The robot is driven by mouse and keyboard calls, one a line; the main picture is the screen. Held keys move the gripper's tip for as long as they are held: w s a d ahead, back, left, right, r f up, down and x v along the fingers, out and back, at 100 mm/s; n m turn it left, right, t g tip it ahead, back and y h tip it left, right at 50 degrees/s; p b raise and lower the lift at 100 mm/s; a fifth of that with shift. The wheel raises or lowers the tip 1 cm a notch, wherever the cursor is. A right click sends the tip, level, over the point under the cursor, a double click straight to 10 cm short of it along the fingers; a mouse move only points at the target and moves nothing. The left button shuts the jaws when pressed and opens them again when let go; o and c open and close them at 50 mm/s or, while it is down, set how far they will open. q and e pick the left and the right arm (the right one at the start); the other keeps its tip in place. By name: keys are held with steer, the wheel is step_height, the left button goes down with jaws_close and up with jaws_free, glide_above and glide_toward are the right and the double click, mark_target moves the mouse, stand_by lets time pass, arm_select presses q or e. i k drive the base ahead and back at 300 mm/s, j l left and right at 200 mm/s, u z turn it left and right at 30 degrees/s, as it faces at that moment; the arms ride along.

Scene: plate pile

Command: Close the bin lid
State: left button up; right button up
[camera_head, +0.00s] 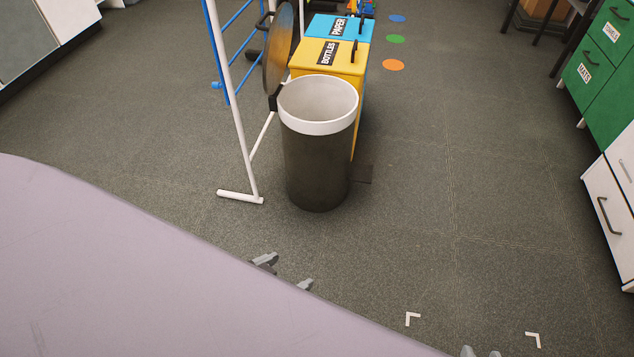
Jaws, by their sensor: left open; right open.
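The bin (318,165) is a dark grey cylinder with a white rim, upright on the floor at the upper middle. Its round dark lid (279,50) stands open, nearly vertical, at the back left of the rim, with a handle on its left side. The bin's white inside shows. My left gripper (284,272) is open and empty, low in the view and nearer to me than the bin, well apart from it. My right gripper (480,352) is open at the bottom edge, right of centre; only its tips show.
A white and blue rack (234,100) stands close to the bin's left. Yellow bottles (345,58) and blue paper (350,28) boxes stand behind it. A pale lilac surface (120,270) fills the lower left. Green and white cabinets (606,60) line the right. The floor right of the bin is clear.

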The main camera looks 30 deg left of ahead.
mark_target(279, 38)
steer(key=j+u, duration=0.45)
steer(key=j, duration=1.15)
steer(key=k, duration=0.05)
